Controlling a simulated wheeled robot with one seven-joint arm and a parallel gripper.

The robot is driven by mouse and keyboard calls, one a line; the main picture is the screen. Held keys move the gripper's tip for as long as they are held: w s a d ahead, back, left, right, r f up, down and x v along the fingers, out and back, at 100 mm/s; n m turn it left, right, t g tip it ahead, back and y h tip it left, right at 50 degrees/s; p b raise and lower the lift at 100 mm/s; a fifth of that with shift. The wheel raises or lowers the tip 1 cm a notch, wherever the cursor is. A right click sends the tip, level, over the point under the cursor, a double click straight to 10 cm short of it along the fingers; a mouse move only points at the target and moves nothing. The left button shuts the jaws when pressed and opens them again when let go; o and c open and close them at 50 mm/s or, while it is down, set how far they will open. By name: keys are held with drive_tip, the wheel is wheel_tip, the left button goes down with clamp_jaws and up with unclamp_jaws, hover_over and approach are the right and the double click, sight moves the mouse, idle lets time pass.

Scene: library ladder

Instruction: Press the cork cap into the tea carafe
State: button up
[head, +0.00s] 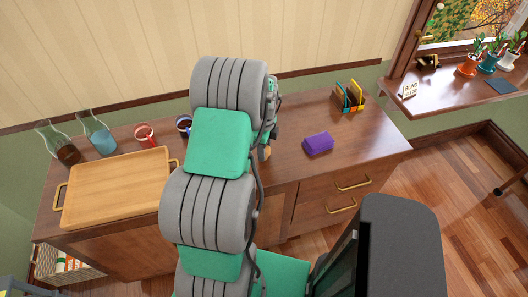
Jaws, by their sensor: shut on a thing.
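The tea carafe (63,149) is clear glass with dark brown liquid at its bottom. It stands at the far left of the cabinet top, behind the tray, and its mouth looks open. My arm crosses the middle of the view and hides most of my gripper (265,145), which shows only in part at the arm's right edge, over the cabinet top. It is shut on a small tan piece, which looks like the cork cap (265,154). The cap is well to the right of the carafe. Its exact height above the wood cannot be told.
A carafe with blue liquid (100,137), a red mug (145,134) and a blue mug (183,124) stand right of the tea carafe. A wooden tray (115,190) lies in front. A purple block (318,143) and a file holder (349,97) are at right.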

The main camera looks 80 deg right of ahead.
clamp_jaws()
drive_tip(key=shift+r, duration=0.1)
